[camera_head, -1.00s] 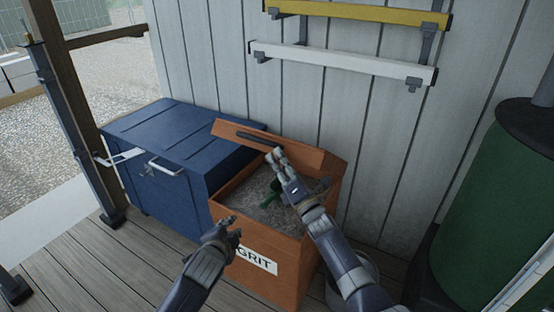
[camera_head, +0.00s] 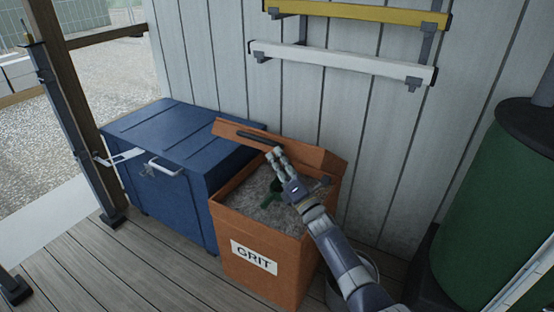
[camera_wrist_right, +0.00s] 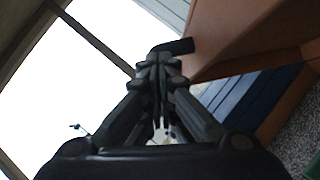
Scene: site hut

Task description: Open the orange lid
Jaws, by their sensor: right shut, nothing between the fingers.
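The orange lid (camera_head: 310,153) of the grit box (camera_head: 228,208) stands raised, tilted back toward the grey wall, with a dark handle bar (camera_head: 258,137) on its inner face. The box is open and shows grey grit (camera_head: 255,193) and a green scoop (camera_head: 272,192) inside. My right gripper (camera_head: 275,155) is shut and empty, over the box just in front of the lid. In the right wrist view its closed fingers (camera_wrist_right: 162,58) are near the end of the dark bar and the lid's underside (camera_wrist_right: 225,35); contact is unclear. My left gripper is out of view.
A blue chest (camera_head: 170,150) with a metal handle stands left of the box. A bucket (camera_head: 362,270) is on the right, partly behind my arm. A green barrel (camera_head: 500,210) stands far right. Wooden deck (camera_head: 100,270) is clear at front left.

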